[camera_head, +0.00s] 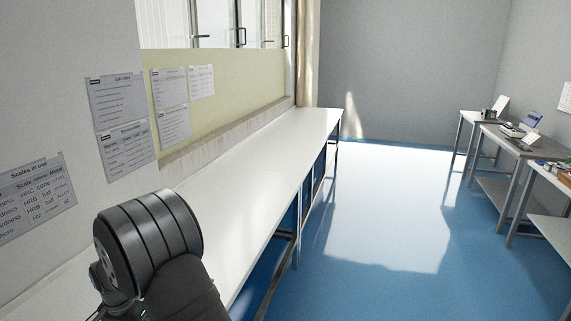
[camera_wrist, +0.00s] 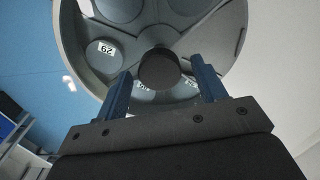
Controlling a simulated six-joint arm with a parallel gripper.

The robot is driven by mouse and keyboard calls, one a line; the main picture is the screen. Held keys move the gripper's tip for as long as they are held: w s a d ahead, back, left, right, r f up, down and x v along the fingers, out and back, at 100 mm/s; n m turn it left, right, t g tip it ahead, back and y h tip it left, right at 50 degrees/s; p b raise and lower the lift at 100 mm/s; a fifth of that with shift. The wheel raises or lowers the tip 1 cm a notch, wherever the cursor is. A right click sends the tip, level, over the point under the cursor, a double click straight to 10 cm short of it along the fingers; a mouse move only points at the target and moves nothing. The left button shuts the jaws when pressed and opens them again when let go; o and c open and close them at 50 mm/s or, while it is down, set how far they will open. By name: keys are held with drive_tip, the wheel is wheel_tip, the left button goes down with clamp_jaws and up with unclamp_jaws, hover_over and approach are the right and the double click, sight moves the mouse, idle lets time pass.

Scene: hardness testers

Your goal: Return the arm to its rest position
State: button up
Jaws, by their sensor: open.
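My gripper (camera_wrist: 162,78) shows in the wrist view with two blue fingers spread apart. It is open. A round grey carousel-like holder (camera_wrist: 236,20) fills the top of the wrist view, with round pockets and discs around a dark central knob (camera_wrist: 159,69). The knob appears between the fingertips, with gaps at both sides; its depth relative to them is hard to tell. One disc (camera_wrist: 104,54) carries a label that seems to read 29. In the head view, a dark rounded part of my arm shows at the lower left; my gripper is not visible there.
A long white bench (camera_head: 262,150) runs along the left wall, below posted sheets (camera_head: 118,101) and a window. Tables (camera_head: 497,133) with instruments stand at the right. The blue floor (camera_head: 385,215) between them is clear.

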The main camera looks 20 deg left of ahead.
drive_tip(key=n, duration=0.3)
drive_tip(key=shift+n, duration=2.2)
drive_tip(key=shift+r, duration=0.1)
